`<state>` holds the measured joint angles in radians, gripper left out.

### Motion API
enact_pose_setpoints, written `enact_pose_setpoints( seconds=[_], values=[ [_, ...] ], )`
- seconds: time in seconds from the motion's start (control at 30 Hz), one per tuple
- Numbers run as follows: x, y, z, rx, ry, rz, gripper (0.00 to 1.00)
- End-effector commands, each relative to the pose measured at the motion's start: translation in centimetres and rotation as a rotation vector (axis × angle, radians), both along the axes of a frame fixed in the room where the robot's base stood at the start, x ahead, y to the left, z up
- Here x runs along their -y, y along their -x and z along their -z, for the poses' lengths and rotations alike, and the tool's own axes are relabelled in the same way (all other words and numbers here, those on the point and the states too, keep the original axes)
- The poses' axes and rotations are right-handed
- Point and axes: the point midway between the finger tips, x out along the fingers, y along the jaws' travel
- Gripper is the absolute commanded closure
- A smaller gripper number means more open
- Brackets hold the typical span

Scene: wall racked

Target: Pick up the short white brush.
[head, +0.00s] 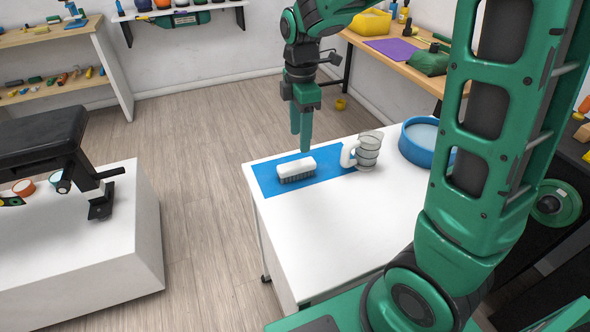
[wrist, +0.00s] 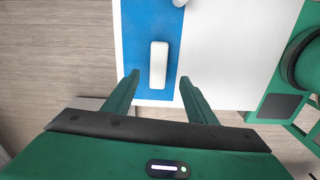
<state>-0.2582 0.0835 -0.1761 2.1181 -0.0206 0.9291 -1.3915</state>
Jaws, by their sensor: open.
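The short white brush (head: 297,169) lies on a blue mat (head: 268,183) on the white table, bristles down. It also shows in the wrist view (wrist: 158,64), seen from above as a plain white back, lengthwise between the lines of my fingers. My gripper (head: 301,138) is open and empty, pointing down above the mat. In the wrist view its fingertips (wrist: 158,77) stand apart on either side of the brush's near end. The head view does not show clearly how high they are above the brush.
A glass mug (head: 368,150) with a white handle stands at the mat's right end. A blue round bowl (head: 418,145) is further right. The front of the white table (head: 345,225) is clear. A workbench with a yellow bin (head: 371,23) stands behind.

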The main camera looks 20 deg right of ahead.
Motion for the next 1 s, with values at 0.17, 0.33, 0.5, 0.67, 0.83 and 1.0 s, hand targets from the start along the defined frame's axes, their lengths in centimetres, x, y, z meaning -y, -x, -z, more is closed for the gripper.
enact_pose_setpoints(
  seconds=[0.17, 0.33, 0.5, 0.67, 0.83, 1.0],
  values=[
    [-1.2, -0.8, 1.1, -0.001, -0.001, -0.085, 0.48],
    [-1.1, -0.7, 3.6, -0.003, -0.001, -0.084, 0.48],
    [-1.1, -0.7, 5.5, -0.002, -0.001, -0.082, 0.48],
    [-1.1, -0.7, 6.4, -0.001, -0.001, -0.081, 0.48],
    [-1.1, -0.4, 8.6, -0.004, -0.001, -0.081, 0.48],
    [-1.1, -0.4, 10.6, -0.003, -0.001, -0.08, 0.48]
  ],
)
